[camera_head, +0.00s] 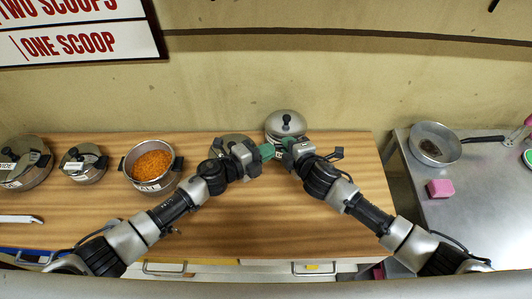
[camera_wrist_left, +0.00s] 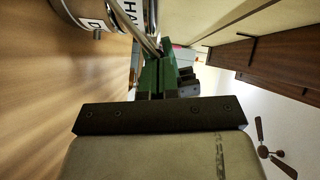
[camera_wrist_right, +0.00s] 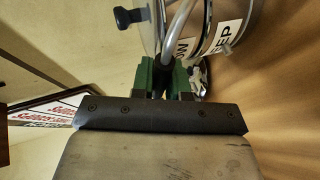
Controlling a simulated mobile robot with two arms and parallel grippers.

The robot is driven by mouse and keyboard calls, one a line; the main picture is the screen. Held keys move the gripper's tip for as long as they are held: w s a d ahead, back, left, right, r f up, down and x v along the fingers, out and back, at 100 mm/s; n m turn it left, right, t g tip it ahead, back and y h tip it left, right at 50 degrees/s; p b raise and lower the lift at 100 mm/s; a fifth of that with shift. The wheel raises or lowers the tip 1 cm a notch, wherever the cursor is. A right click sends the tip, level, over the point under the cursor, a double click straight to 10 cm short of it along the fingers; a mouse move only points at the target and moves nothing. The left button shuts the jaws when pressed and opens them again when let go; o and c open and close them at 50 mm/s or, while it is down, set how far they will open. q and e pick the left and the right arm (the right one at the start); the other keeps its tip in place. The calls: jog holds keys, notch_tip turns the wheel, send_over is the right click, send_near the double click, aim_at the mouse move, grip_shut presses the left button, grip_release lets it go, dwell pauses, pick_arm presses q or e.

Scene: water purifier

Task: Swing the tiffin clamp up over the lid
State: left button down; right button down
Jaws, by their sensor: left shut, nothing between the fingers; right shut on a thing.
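The metal tiffin (camera_head: 286,124) with a dark-knobbed lid stands at the back of the wooden counter, behind my grippers. In the right wrist view, the tiffin (camera_wrist_right: 228,22) has printed labels and a black lid knob (camera_wrist_right: 128,17) to its left. My right gripper (camera_wrist_right: 166,76) is shut on the wire clamp (camera_wrist_right: 178,42), a bent metal rod running up beside the tiffin. My left gripper (camera_wrist_left: 157,74) is shut and empty, with its green fingertips close to the clamp wire (camera_wrist_left: 146,42) and the tiffin (camera_wrist_left: 95,14). Whether the fingertips touch the wire cannot be told.
A pot of orange food (camera_head: 152,166) and lidded pots (camera_head: 83,163) stand to the left on the counter. Another lidded pot (camera_head: 232,143) is partly behind my left gripper. A pan (camera_head: 434,144) and pink block (camera_head: 440,188) are on the steel counter.

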jog(key=shift+s+a, duration=0.15)
jog(key=shift+a, duration=0.1)
jog(key=c, duration=1.1)
grip_release()
jog(key=shift+d, duration=0.15)
